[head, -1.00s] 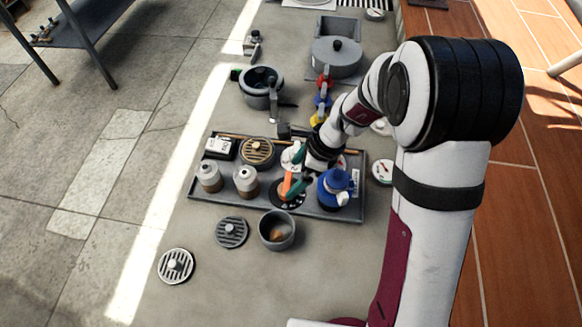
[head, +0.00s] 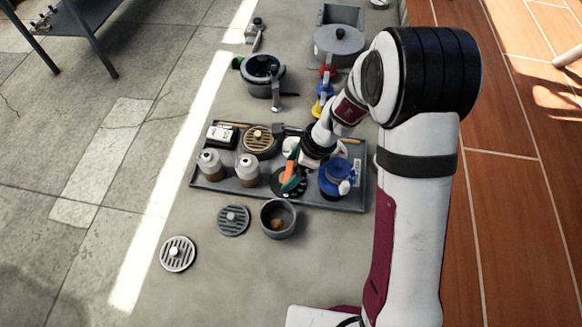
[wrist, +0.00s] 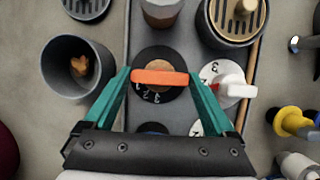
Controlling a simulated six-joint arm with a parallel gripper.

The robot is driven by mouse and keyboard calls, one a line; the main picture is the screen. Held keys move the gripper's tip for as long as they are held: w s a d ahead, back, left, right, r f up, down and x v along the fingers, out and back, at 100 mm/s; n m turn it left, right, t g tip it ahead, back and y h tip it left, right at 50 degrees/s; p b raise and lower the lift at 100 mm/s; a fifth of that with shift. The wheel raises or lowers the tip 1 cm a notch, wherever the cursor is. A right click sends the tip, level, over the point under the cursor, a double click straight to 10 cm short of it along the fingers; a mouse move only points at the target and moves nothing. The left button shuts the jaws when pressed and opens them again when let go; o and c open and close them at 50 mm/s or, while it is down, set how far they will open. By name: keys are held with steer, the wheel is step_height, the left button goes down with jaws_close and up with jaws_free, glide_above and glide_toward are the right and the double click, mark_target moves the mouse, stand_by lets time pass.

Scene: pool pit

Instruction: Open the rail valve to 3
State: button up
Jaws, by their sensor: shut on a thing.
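The rail valve is a black dial (wrist: 155,101) with white numerals, seen clearly only in the wrist view, with an orange bar handle (wrist: 160,77) across it. My gripper (wrist: 160,75) has its teal fingers at the two ends of the handle and is shut on it. The handle lies nearly level across the wrist picture. Part of the dial's scale shows below the handle, with small numerals; which one the handle indicates I cannot tell. In the head view, the orange handle (head: 290,172) shows at the gripper, over the tray, and my arm hides part of the area.
A white dial (wrist: 222,82) with a white knob sits right beside the valve. A grey cup (head: 267,226) stands just in front.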

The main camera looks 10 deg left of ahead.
steer(key=shift+n, duration=0.3)
steer(key=n+g, duration=0.1)
steer(key=n, duration=0.2)
steer(key=shift+w+n+g, duration=0.15)
steer(key=shift+n+g, duration=0.15)
steer(key=n+g, duration=0.1)
steer(key=n, duration=0.1)
steer(key=n+h, duration=0.1)
steer(key=n, duration=0.2)
steer(key=shift+w+a+n+g, duration=0.1)
steer(key=shift+a+n+g, duration=0.05)
steer(key=shift+n+g, duration=0.2)
steer(key=n+g+h, duration=0.1)
steer(key=n+h, duration=0.1)
steer(key=n, duration=0.2)
steer(key=shift+a, duration=0.1)
steer(key=shift+a+n+h, duration=0.1)
steer(key=shift+n+h, duration=0.6)
steer(key=shift+n, duration=1.75)
